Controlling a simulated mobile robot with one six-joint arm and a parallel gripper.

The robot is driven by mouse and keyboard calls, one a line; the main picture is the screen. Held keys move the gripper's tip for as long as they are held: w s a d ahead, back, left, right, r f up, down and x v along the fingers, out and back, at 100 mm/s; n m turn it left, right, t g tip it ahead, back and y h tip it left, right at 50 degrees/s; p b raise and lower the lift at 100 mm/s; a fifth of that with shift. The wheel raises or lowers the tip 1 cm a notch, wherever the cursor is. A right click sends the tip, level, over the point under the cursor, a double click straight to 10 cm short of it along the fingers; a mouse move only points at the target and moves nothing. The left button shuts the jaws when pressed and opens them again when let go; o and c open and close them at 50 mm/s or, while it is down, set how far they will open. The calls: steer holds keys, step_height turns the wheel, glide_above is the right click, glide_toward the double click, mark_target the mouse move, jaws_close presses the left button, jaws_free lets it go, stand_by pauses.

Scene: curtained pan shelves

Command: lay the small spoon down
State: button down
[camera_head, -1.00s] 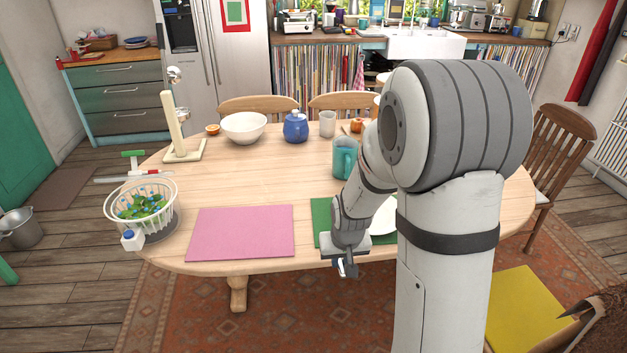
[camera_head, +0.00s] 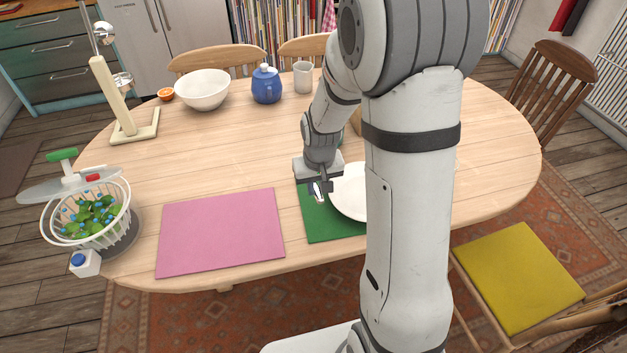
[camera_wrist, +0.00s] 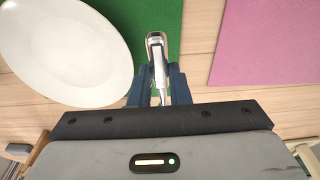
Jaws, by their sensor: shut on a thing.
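My gripper (camera_head: 319,190) is over the left part of the green placemat (camera_head: 316,226), just left of the white plate (camera_head: 347,193). It is shut on a small shiny metal piece, which I take to be the small spoon (camera_wrist: 156,42). In the wrist view the spoon sticks out between the two dark fingers, over the green placemat and close to the bare wood. The plate also shows at left in the wrist view (camera_wrist: 65,45).
A pink placemat (camera_head: 220,230) lies empty to the left, with bare wood between the mats.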

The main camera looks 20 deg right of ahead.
steer(key=b, duration=0.6)
glide_above(316, 215)
steer(key=f, duration=0.6)
steer(key=shift+s+f, duration=0.2)
steer(key=shift+f, duration=0.15)
steer(key=shift+s+f+t+b, duration=0.3)
steer(key=shift+f+t+b, duration=0.35)
steer(key=shift+b, duration=1.15)
steer(key=shift+s+f+t+b, duration=0.25)
steer(key=shift+f+t+b, duration=0.4)
steer(key=shift+b, duration=1.1)
steer(key=shift+r, duration=0.1)
steer(key=c, duration=1.7)
jaws_free()
steer(key=o, duration=0.6)
steer(key=shift+r, duration=0.1)
